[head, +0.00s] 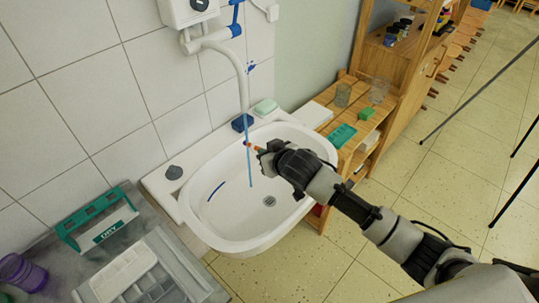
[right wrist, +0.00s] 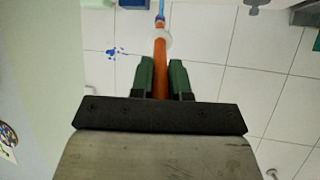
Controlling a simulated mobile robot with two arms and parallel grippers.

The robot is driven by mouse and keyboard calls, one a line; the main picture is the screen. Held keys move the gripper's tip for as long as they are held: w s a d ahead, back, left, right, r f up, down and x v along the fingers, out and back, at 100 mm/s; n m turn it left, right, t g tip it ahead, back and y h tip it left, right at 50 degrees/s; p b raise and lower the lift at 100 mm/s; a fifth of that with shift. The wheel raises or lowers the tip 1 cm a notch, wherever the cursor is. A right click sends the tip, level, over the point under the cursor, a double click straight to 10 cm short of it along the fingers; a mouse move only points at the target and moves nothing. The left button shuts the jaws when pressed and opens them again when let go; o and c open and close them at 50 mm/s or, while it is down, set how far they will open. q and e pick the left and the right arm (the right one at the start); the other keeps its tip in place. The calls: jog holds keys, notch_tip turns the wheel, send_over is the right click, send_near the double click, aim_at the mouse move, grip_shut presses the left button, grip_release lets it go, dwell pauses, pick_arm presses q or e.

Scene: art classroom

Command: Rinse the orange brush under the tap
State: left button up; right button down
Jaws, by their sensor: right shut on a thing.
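My right gripper (head: 262,150) is over the white sink (head: 225,232), shut on the orange brush (head: 252,146). In the right wrist view the brush (right wrist: 160,68) stands between the green fingers (right wrist: 161,80), pointing away from me. The tap (head: 243,80) is a white bent pipe with a blue fitting. A thin blue stream (head: 248,165) runs below it into the basin. The brush's far end is at or very near this stream; I cannot tell whether it touches. My left gripper is not in view.
A green rack marked DRY (head: 97,222) and a grey tray (head: 140,278) stand at left. A wooden shelf (head: 352,122) is close at right. A dark blue streak (head: 216,190) marks the basin.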

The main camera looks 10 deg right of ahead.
jog(key=shift+w+d+p, duration=0.1)
jog(key=shift+d+p, duration=0.2)
jog(key=shift+p, duration=0.05)
dwell(0.5)
jog(key=shift+a+p, duration=0.3)
jog(key=shift+d+p, duration=0.3)
dwell(0.5)
jog(key=shift+a+p, duration=0.3)
dwell(0.4)
jog(key=s+d+p, duration=0.2)
jog(key=s+p, duration=0.2)
jog(key=s, duration=0.3)
dwell(0.4)
jog(key=shift+d, duration=0.1)
dwell(0.8)
